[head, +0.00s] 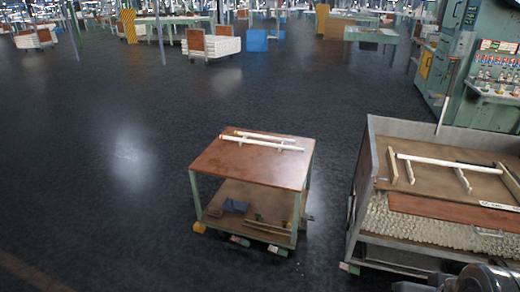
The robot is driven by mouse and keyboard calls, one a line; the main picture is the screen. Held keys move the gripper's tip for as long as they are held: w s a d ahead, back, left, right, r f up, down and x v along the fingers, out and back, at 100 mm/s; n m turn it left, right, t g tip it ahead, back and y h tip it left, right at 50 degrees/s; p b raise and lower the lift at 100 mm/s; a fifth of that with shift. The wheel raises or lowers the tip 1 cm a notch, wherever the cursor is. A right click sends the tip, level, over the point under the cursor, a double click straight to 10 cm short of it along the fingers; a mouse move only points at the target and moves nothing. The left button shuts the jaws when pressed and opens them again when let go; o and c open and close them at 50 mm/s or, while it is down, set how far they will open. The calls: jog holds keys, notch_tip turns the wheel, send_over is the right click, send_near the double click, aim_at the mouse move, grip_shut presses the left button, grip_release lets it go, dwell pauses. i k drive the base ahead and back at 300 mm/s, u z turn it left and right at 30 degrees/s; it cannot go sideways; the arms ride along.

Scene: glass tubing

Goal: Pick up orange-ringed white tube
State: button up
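Two white tubes lie side by side on supports on the brown top of a small cart (215,167) in the middle of the view. The back tube (255,134) is partly behind the front tube (262,143). A third long white tube (445,162) lies across pale supports on the larger cart (362,190) at the right. My gripper is not in view; a dark part at the bottom right edge looks like part of my arm.
The small cart's lower shelf (265,199) holds a dark blue item and a few small parts. A gap of dark floor separates the two carts. Open floor (100,180) lies to the left. Green machinery (455,60) stands at the back right, and a blue box (257,40) farther back.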

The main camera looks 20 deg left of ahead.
aim_at(223, 138)
jog(key=k, duration=1)
jog(key=u, duration=0.25)
jog(key=i, duration=0.45)
jog(key=u, duration=0.75)
jog(key=i, duration=0.6)
jog(key=u, duration=0.6)
jog(key=i, duration=1.9)
jog(key=z, duration=0.65)
jog(key=i, duration=0.65)
jog(key=z, duration=0.7)
jog(key=i, duration=0.4)
jog(key=z, duration=0.25)
